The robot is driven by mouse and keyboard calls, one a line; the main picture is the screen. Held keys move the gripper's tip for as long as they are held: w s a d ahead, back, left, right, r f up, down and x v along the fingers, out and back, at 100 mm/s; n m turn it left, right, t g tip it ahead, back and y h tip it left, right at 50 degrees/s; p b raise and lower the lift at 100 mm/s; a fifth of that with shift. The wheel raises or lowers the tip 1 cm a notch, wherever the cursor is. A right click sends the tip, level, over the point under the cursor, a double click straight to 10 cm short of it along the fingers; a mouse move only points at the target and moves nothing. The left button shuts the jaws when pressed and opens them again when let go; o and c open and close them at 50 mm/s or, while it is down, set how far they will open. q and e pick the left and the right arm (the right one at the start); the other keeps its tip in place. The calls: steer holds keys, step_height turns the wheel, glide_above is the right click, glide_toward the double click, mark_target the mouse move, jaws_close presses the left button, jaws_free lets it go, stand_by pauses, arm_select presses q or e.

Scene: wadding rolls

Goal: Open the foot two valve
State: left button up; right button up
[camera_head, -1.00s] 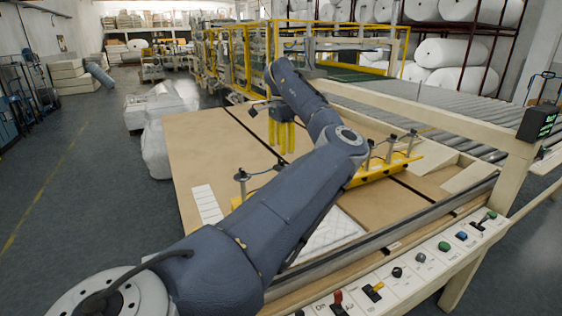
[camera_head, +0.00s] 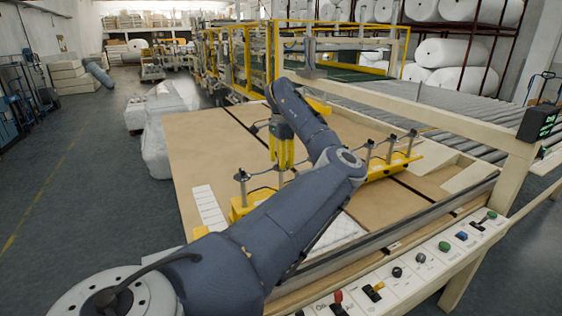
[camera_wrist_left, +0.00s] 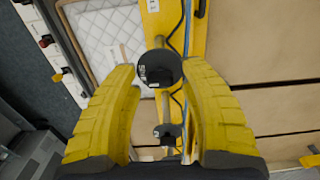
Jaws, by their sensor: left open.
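My left gripper (camera_head: 284,152) is open and points down over the yellow beam (camera_head: 240,207) on the table. Several upright posts with dark caps stand on this beam, one of them a capped post (camera_head: 242,180) at its left end. In the left wrist view, a round black valve cap (camera_wrist_left: 160,68) shows between and just beyond the fingertips of my left gripper (camera_wrist_left: 165,85). A second black cap (camera_wrist_left: 167,131) shows lower, between the fingers. Contact with either cap cannot be told. My left arm hides the middle of the beam. My right gripper is out of view.
A control panel (camera_head: 405,285) with coloured buttons and levers runs along the near right edge. A white quilted piece (camera_head: 335,232) lies on the tan tabletop (camera_head: 200,140). A pale rail (camera_head: 430,113) and roller conveyor lie behind on the right. Yellow guarding stands at the back.

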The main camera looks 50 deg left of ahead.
arm_select(q)
jaws_close()
stand_by(0.4)
steer(key=n, duration=0.4)
steer(key=shift+n, duration=0.4)
steer(key=n, duration=0.4)
steer(key=shift+n, duration=0.3)
steer(key=n, duration=0.4)
steer(key=shift+n, duration=2.4)
